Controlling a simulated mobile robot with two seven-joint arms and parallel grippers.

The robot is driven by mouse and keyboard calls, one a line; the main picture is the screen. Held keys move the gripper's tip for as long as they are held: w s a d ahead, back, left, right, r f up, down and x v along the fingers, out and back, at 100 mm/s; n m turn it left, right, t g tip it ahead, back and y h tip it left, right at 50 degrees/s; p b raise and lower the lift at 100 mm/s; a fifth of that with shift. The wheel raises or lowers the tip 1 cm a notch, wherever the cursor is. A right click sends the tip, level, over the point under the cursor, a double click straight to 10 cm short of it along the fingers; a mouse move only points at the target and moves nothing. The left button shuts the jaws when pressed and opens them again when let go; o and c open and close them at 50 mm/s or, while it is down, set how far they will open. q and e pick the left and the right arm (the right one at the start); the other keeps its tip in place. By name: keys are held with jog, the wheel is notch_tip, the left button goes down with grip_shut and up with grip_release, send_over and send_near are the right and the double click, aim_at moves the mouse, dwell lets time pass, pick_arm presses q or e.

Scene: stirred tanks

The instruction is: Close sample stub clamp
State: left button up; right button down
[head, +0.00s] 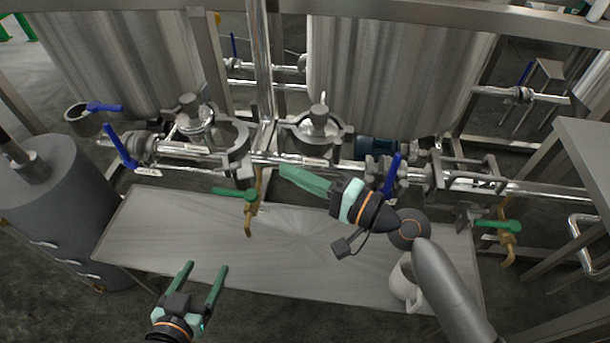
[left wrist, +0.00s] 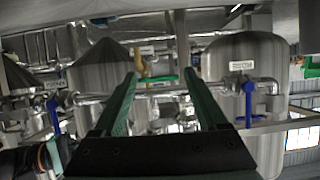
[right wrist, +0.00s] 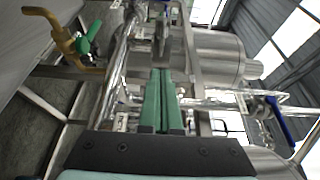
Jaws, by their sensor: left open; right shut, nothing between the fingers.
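Steel clamp-like fittings sit on the pipework in the head view. One ring-shaped clamp (head: 237,150) is on the pipe above a brass sample tap (head: 250,212) with a green handle; I cannot tell whether it is fully closed. My right gripper (head: 284,170) is shut and empty, its fingertips at the pipe just right of that clamp. In the right wrist view the shut fingers (right wrist: 163,75) point at a grey metal part (right wrist: 163,45); contact is unclear. My left gripper (head: 207,268) is open and empty, low over the bench's front edge. Its open fingers show in the left wrist view (left wrist: 161,78).
A steel bench (head: 170,235) lies below the pipe, mostly clear, with a white mug (head: 404,282) at its right. Blue valve levers (head: 121,148) stick out from the pipe. Large tanks (head: 385,75) stand behind. A grey cylinder (head: 45,190) is at left.

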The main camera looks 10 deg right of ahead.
aim_at(241, 136)
pick_arm(q)
jog(key=shift+s+f, duration=0.25)
jog(key=shift+f, duration=0.25)
pick_arm(e)
jog(key=shift+x, duration=2.8)
pick_arm(q)
jog(key=shift+g, duration=0.3)
